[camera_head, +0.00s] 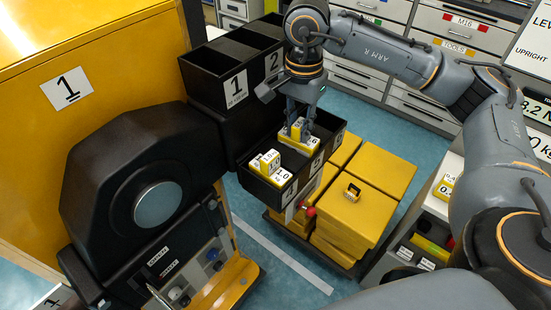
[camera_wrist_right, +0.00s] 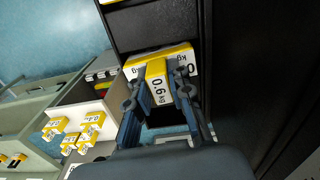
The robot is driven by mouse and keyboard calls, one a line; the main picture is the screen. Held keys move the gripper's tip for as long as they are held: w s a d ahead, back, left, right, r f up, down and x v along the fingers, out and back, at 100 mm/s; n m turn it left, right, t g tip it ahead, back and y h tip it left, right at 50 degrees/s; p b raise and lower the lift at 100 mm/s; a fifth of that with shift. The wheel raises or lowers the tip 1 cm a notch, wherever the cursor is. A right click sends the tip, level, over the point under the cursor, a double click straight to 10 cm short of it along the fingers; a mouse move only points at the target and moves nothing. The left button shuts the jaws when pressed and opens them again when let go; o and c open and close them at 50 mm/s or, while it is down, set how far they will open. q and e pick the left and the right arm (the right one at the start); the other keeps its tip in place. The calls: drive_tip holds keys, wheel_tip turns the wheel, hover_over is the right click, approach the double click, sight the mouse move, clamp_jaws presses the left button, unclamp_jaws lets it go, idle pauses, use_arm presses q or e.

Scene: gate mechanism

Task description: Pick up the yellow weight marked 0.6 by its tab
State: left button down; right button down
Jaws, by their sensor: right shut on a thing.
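A yellow-and-white weight (camera_head: 311,144) is at the right gripper's fingertips in the black compartment bin (camera_head: 320,165), towards its right end. In the right wrist view, the weight's raised tab (camera_wrist_right: 158,84) sits between the two fingers; its label is upside down to the camera and fits 0.6 kg. My right gripper (camera_head: 299,119) points down and is shut on this tab. I cannot tell whether the weight still touches the bin floor. My left gripper is out of view.
Another yellow-and-white weight (camera_head: 268,166) sits in the nearer left compartment. Yellow boxes (camera_head: 352,215) are stacked right of the bin. A black machine (camera_head: 130,180) stands at left, with empty bins (camera_head: 212,75) behind. More small weights (camera_wrist_right: 92,120) show in the wrist view.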

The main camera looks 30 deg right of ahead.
wheel_tip(320, 180, up, 2)
drive_tip(key=shift+s+r+p, duration=0.1)
drive_tip(key=shift+p, duration=0.35)
drive_tip(key=shift+r+p, duration=0.4)
drive_tip(key=shift+r, duration=0.3)
drive_tip(key=shift+r+p, duration=1.5)
drive_tip(key=shift+r, duration=1.15)
